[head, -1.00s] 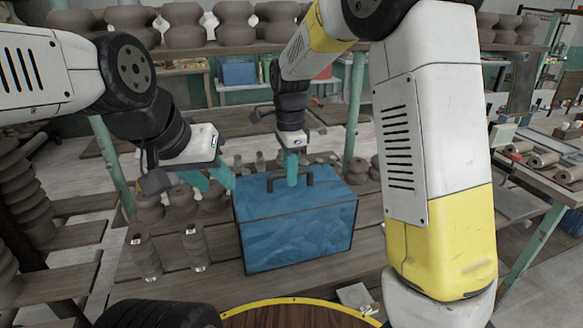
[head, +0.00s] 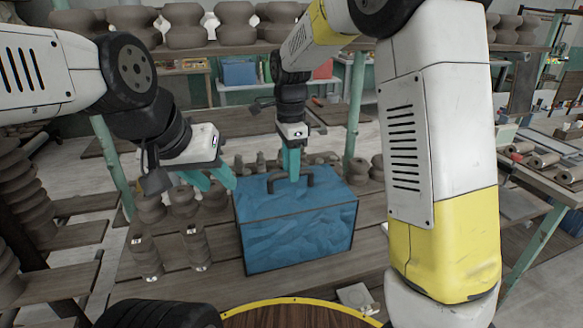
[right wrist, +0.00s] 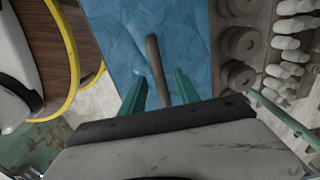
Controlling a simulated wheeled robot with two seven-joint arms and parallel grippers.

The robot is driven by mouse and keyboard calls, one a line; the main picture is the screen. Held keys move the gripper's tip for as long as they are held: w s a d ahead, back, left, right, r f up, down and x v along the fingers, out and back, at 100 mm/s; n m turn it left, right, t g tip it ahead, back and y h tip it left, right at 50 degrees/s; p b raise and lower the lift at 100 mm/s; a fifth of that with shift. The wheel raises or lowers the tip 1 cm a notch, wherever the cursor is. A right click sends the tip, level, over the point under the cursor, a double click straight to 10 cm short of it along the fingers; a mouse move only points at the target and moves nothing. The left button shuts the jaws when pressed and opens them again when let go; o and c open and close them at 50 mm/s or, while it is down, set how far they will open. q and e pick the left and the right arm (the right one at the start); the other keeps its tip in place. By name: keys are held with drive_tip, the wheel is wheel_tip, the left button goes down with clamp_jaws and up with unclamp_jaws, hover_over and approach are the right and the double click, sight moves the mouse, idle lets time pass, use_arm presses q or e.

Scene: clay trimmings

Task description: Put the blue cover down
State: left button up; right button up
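The blue cover (head: 300,232) is a box-shaped, crumpled-looking blue shell with dark edges. It stands upright on the wooden shelf boards, and what is under it is hidden. Its dark handle (head: 308,178) is on top; the handle also shows in the right wrist view (right wrist: 155,62). My right gripper (head: 291,178) is at the handle from above. In the right wrist view its teal fingers (right wrist: 160,80) are spread, one on each side of the handle, with gaps visible. My left gripper (head: 214,184) is open and empty, left of the cover near its top left corner.
Clay pots (head: 183,200) stand left of and behind the cover, with two spool-like pieces (head: 197,248) in front left. A round wooden surface with a yellow rim (head: 300,301) is nearest me. A side table (head: 560,190) with clay rolls is at right.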

wheel_tip(320, 180, up, 9)
drive_tip(key=s+d+r+n+t+y, duration=0.2)
drive_tip(key=s+d+r+n, duration=0.2)
drive_tip(key=s+d+n, duration=0.45)
drive_tip(key=s+d+f+n+t, duration=0.3)
drive_tip(key=s+d+n, duration=0.3)
drive_tip(key=s, duration=0.5)
drive_tip(key=shift+s+d+f+t, duration=0.4)
drive_tip(key=shift+d+t, duration=0.1)
drive_tip(key=shift+t, duration=0.1)
drive_tip(key=shift+n, duration=0.25)
